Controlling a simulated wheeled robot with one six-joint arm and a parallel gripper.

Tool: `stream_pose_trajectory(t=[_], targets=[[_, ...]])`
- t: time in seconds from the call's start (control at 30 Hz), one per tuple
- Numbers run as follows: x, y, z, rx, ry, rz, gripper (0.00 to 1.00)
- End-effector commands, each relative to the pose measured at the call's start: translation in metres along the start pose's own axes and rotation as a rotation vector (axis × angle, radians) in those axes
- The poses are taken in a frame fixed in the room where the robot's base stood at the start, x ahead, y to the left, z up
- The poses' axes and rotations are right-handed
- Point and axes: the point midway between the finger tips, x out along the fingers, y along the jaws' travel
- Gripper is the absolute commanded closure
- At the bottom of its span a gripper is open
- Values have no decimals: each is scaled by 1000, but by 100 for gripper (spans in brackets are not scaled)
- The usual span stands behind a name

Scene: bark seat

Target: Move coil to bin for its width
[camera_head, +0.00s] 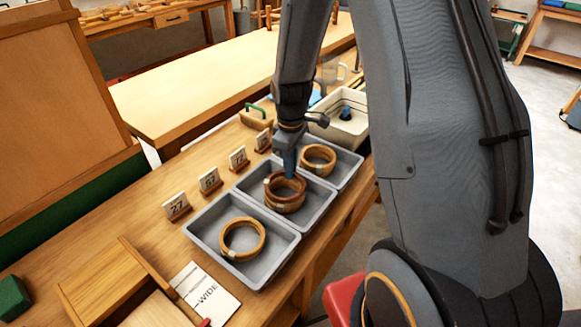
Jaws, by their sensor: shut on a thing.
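Three grey bins stand in a row on the wooden bench. The near bin (268,268) holds one brown coil (228,250) lying flat. The middle bin (318,205) holds brown coils (285,206) that look stacked, with pale bands on them. The far bin (348,168) holds another coil (318,165). My gripper (290,174) reaches down into the middle bin and is shut on the upper coil's far rim. The fingertips are small and partly hidden, and I cannot tell whether this coil rests on the one below.
Small number cards (209,181) stand on wooden bases along the bins' left side; the nearest reads 27. A white tub (347,128) with a dark blue item stands beyond the far bin.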

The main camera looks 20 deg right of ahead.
Motion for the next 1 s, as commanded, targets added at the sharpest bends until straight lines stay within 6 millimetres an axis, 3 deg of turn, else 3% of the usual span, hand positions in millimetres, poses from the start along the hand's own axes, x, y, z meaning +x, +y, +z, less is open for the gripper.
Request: stream_pose_trajectory(t=[0.63,0.7,0.8,1.0], targets=[[6,0,0,0,0,0,100],[6,0,0,0,0,0,83],[6,0,0,0,0,0,69],[6,2,0,2,1,2,69]])
